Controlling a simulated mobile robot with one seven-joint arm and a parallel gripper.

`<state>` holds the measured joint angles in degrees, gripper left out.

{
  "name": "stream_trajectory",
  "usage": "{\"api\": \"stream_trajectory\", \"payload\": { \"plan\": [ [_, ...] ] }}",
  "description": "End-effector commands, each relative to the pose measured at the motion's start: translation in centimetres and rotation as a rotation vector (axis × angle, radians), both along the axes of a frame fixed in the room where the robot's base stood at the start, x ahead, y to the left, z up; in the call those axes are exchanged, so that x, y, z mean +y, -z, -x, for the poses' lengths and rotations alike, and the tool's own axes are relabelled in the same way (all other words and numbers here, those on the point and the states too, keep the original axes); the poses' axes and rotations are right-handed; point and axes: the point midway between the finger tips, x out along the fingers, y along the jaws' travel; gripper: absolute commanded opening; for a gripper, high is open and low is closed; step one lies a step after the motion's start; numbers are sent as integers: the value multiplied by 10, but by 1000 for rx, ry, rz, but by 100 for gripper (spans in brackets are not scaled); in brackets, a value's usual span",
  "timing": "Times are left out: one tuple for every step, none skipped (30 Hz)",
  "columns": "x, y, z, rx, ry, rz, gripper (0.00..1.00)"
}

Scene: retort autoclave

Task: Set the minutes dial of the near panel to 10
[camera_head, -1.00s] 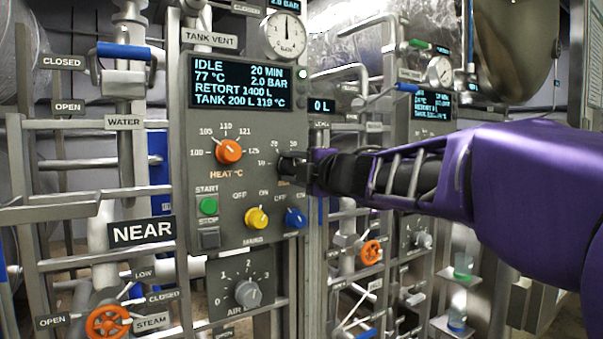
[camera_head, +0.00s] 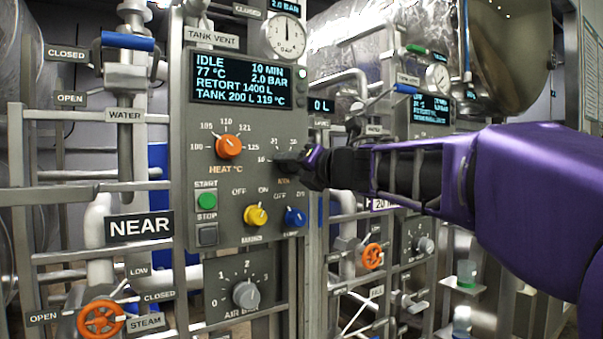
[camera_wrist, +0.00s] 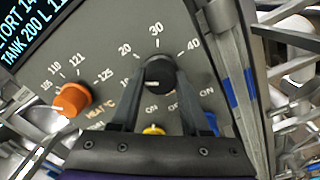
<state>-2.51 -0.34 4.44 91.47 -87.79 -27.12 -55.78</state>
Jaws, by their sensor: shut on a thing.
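The near panel (camera_head: 240,178) is grey, and its screen (camera_head: 245,82) reads IDLE, 10 MIN, 77 °C, 2.0 BAR. The minutes dial is a black round knob, seen in the wrist view (camera_wrist: 159,74), with marks 10, 20, 30 and 40 around it. My gripper (camera_head: 288,164) reaches in from the right and covers most of this dial in the head view. In the wrist view my gripper (camera_wrist: 160,80) has one finger on each side of the knob and is shut on it. The knob's pointer is hard to make out.
The orange heat dial (camera_head: 229,146) is left of the minutes dial. The green start button (camera_head: 207,200), yellow knob (camera_head: 255,215) and blue knob (camera_head: 294,217) sit below. A grey air dial (camera_head: 246,294) is lower. Pipes and another panel (camera_head: 428,115) stand to the right.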

Motion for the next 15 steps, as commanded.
{"api": "stream_trajectory", "payload": {
  "plan": [
    [0, 2, 0, -25, 0, 35, 0],
    [0, 2, 0, -40, 0, 55, 0],
    [0, 1, 0, -58, 0, 82, 0],
    [0, 1, 0, -72, 0, 102, 0],
    [0, 1, 0, -85, 0, 121, 0],
    [-1, 1, 0, -100, 0, 145, 0],
    [-1, 1, 0, -112, 0, 161, 0],
    [-1, 1, -1, -123, 0, 178, 0],
    [-1, 1, -1, -136, 1, 199, 0],
    [-1, 1, -1, -146, 1, 214, 0],
    [-1, 1, -1, -154, 1, 227, 0],
    [-1, 1, -1, -165, 1, 243, 0],
    [-1, 1, -1, -174, 0, 253, 0],
    [-1, 1, -1, -180, 0, 263, 0],
    [-1, 0, -1, -189, 0, 276, 0]
  ]
}}
